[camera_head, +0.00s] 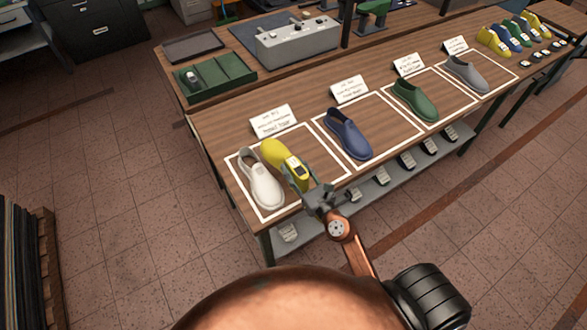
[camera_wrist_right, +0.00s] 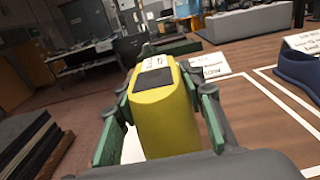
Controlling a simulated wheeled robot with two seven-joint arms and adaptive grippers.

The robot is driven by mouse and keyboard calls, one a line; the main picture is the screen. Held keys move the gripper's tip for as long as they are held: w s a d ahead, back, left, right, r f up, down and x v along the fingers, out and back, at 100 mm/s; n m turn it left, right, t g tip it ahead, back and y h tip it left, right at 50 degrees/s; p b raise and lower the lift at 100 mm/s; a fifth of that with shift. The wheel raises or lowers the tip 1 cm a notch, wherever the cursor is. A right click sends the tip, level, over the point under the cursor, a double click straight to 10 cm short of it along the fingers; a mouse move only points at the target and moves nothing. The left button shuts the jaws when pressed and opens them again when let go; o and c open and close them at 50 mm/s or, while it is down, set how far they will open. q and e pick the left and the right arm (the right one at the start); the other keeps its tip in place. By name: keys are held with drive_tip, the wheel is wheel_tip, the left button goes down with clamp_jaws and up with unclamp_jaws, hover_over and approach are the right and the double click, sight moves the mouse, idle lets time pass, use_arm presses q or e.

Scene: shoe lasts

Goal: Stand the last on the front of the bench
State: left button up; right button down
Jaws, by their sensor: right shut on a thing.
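A yellow last (camera_head: 277,154) with a dark patch and a white label is at the near left end of the bench (camera_head: 222,141). It is over the first white-outlined square, right beside a white shoe (camera_head: 260,179). My right gripper (camera_head: 300,178) is shut on the yellow last. In the right wrist view the yellow last (camera_wrist_right: 164,118) fills the space between the green finger pads. I cannot tell whether the last touches the bench top. My left gripper is not in view.
A blue shoe (camera_head: 347,133), a green shoe (camera_head: 414,99) and a grey shoe (camera_head: 466,73) stand in the other squares, with cards behind them. Several coloured lasts (camera_head: 510,32) stand at the far right. A green tray (camera_head: 218,83) and a grey control box (camera_head: 297,42) are behind.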

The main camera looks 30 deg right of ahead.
drive_tip(key=w+d+f+b, duration=0.1)
drive_tip(key=w+f+b, duration=0.1)
drive_tip(key=f, duration=0.1)
drive_tip(key=w+d+f+b, duration=0.1)
drive_tip(key=w+f+b, duration=0.1)
drive_tip(key=f+b, duration=0.1)
drive_tip(key=w+d+f+b, duration=0.1)
drive_tip(key=w+f+b, duration=0.1)
drive_tip(key=f+b, duration=0.1)
drive_tip(key=shift+w+d+f, duration=0.2)
drive_tip(key=shift+d+f, duration=0.15)
drive_tip(key=shift+f, duration=0.15)
drive_tip(key=shift+r, duration=0.15)
drive_tip(key=c, duration=1.7)
unclamp_jaws()
drive_tip(key=shift+f, duration=0.3)
drive_tip(key=shift+c, duration=0.2)
drive_tip(key=o, duration=0.5)
